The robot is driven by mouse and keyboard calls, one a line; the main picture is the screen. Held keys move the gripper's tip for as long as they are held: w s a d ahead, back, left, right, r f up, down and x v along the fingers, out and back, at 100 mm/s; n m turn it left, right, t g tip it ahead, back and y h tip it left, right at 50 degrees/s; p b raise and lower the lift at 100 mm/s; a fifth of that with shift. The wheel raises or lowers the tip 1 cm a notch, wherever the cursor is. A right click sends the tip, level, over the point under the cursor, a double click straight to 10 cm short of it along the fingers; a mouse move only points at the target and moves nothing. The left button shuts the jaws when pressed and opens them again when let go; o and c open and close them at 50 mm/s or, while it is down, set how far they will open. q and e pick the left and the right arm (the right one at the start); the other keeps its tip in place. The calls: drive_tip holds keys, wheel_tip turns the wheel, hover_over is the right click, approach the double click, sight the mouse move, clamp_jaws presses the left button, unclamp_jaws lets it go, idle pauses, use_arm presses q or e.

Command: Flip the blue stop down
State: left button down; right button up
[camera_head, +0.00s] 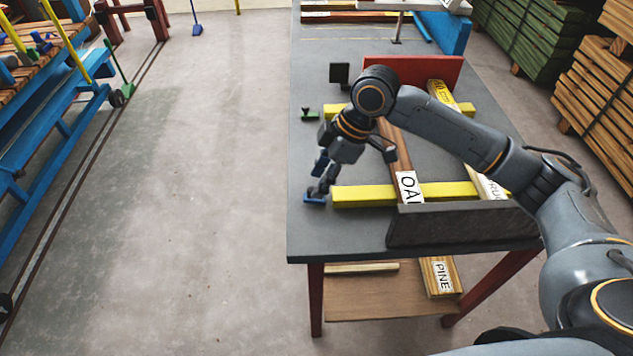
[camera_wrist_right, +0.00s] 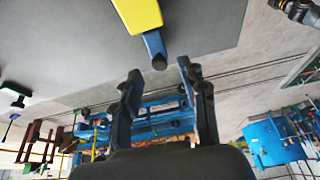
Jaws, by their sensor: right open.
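The blue stop (camera_head: 314,199) is at the left end of the near yellow bar (camera_head: 365,195), close to the left edge of the grey table. In the right wrist view the blue stop (camera_wrist_right: 155,46) sticks out from the end of the yellow bar (camera_wrist_right: 138,14) and has a dark round tip. My right gripper (camera_head: 322,186) is just above the stop, partly hiding it in the head view. In the wrist view my right gripper (camera_wrist_right: 160,74) is open and empty, its fingertips spread on either side of the dark tip, with no clear contact. My left gripper is out of view.
A green stop (camera_head: 310,115) sits by the far yellow bar (camera_head: 336,110). Boards marked OAK (camera_head: 409,188) and PINE (camera_head: 440,275) lie across the table and on its lower shelf. A dark upright plate (camera_head: 460,226) stands at the near edge.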

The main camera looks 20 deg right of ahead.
drive_tip(key=shift+a+f, duration=0.2)
drive_tip(key=shift+f, duration=0.35)
drive_tip(key=shift+w+a+f, duration=0.1)
drive_tip(key=shift+f, duration=0.2)
drive_tip(key=shift+a+f, duration=0.1)
drive_tip(key=shift+f, duration=0.1)
clamp_jaws()
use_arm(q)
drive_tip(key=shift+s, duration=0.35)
